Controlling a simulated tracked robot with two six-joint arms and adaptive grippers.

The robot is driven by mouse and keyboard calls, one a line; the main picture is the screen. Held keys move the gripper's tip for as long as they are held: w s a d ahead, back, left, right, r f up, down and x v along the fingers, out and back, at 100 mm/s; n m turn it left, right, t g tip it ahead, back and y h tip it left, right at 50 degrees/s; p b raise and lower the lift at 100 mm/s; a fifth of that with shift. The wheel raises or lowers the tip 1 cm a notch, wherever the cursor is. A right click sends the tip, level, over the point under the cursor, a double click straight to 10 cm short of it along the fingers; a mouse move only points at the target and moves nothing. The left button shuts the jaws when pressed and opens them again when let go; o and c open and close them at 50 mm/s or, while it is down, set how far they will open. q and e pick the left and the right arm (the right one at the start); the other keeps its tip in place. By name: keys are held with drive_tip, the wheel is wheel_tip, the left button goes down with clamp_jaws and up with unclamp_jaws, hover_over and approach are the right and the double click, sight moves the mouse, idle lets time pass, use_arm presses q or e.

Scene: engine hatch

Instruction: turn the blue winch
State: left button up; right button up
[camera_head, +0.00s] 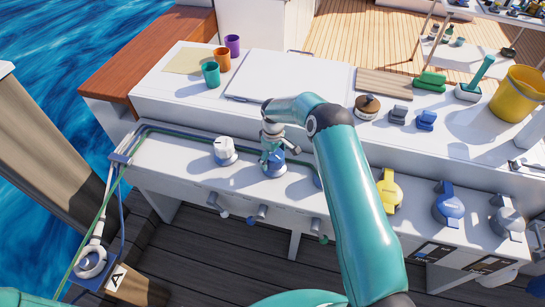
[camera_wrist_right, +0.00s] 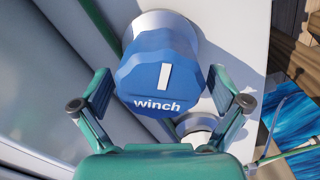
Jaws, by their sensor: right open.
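The blue winch (camera_head: 272,168) is a round knob on the front ledge, left of centre in the head view, partly hidden by my right gripper (camera_head: 272,147). In the right wrist view the blue winch (camera_wrist_right: 150,62) is a faceted knob with a white bar mark and the word "winch", on a pale round base. My right gripper (camera_wrist_right: 160,88) is open there, one finger on each side of the knob. Gaps show beside the knob, so I see no grip on it. My left gripper is not in view.
A white knob (camera_head: 224,149) stands just left of the winch. A yellow valve (camera_head: 389,191) and a blue valve (camera_head: 448,204) stand to the right. Cups, a board (camera_head: 384,84) and a yellow bucket (camera_head: 518,93) are on the counter behind. Cables run along the ledge's left end.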

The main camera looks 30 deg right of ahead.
drive_tip(key=c, duration=1.2)
drive_tip(key=shift+o, duration=0.2)
drive_tip(key=shift+f+m+b, duration=0.2)
drive_tip(key=shift+m+b, duration=0.3)
drive_tip(key=shift+b, duration=0.5)
drive_tip(key=m+b, duration=0.3)
drive_tip(key=b, duration=0.1)
drive_tip(key=shift+w+d+m+b, duration=0.1)
drive_tip(key=shift+m+b, duration=0.2)
drive_tip(key=shift+b, duration=0.05)
drive_tip(key=shift+d+r+m+b, duration=0.1)
drive_tip(key=shift+r+m+b, duration=0.1)
drive_tip(key=shift+m+b, duration=1.35)
drive_tip(key=shift+m, duration=0.35)
drive_tip(key=o, duration=1.2)
drive_tip(key=shift+c, duration=0.2)
drive_tip(key=shift+r, duration=0.1)
